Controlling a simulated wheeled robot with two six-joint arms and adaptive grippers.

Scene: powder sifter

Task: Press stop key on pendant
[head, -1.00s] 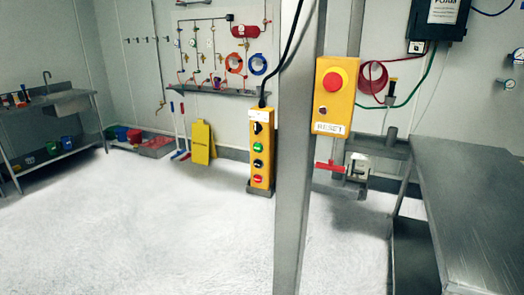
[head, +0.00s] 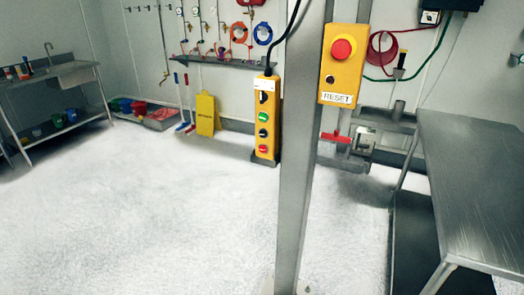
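The pendant (head: 267,131) is a tall yellow control box that hangs upright from a black cable, just left of the steel post. Its face carries a black selector at the top, a green button (head: 263,117), a dark button (head: 263,132) and a red button (head: 263,148) at the bottom. I cannot read which key is marked stop. A yellow box (head: 341,81) labelled RESET, with a large red mushroom button (head: 342,49), is mounted on the post to the right. Neither of my grippers is in view.
The steel post (head: 300,200) stands upright in front of me. A steel table (head: 470,165) fills the right side. A sink bench (head: 60,95) and a yellow floor sign (head: 206,115) stand toward the back left. The pale floor (head: 150,215) at left is open.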

